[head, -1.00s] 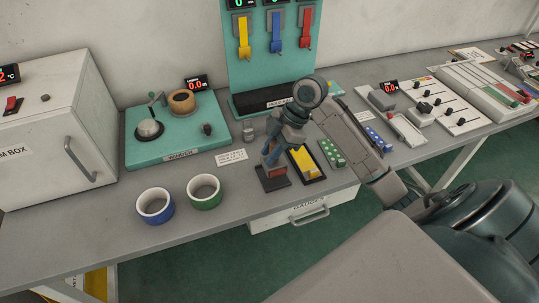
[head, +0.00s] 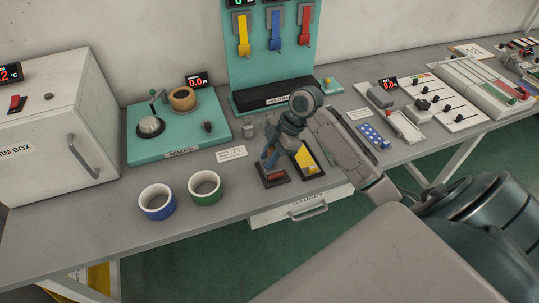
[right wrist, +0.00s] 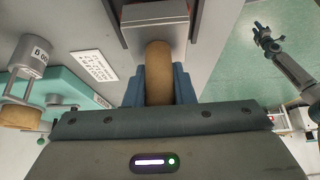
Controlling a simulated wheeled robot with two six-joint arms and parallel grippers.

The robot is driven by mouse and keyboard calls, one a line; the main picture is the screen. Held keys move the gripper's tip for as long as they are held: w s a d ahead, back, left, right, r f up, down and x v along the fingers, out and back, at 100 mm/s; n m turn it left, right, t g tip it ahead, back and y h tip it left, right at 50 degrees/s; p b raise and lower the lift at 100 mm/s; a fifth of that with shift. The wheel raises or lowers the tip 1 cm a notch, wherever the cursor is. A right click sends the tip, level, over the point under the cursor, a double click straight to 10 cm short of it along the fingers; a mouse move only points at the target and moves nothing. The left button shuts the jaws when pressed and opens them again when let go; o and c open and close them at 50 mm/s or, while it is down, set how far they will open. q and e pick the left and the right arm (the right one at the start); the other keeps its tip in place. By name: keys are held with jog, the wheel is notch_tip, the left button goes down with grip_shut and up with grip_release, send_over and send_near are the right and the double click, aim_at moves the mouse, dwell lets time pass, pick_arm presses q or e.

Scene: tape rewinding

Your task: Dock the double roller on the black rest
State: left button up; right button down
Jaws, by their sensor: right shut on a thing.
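My right gripper (head: 268,160) is low over the front of the table, above a black rest (head: 283,182) with a small reddish part. In the right wrist view its blue-grey fingers (right wrist: 158,88) are shut on the tan, rounded handle of the double roller (right wrist: 159,70). A grey block (right wrist: 155,28) shows at the far end of this handle. In the head view the fingers mostly hide the roller, and I cannot tell whether it touches the rest. My left gripper (right wrist: 266,36) shows small in the right wrist view, over the green floor, its fingers apparently apart.
A black tray with a yellow block (head: 304,158) lies just right of the rest. Behind are the teal winder (head: 180,150) and a small grey weight (head: 248,130).

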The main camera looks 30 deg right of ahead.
jog(key=shift+s+f, duration=0.2)
jog(key=shift+f, duration=0.3)
jog(key=c, duration=1.2)
grip_release()
jog(key=shift+f, duration=0.2)
jog(key=shift+c, duration=0.2)
jog(key=shift+w+r, duration=0.1)
jog(key=shift+r, duration=0.45)
jog(key=b+v, duration=0.2)
jog(key=v, duration=1)
jog(key=shift+w+r, duration=0.25)
jog(key=shift+r, duration=0.05)
jog(key=shift+f, duration=0.1)
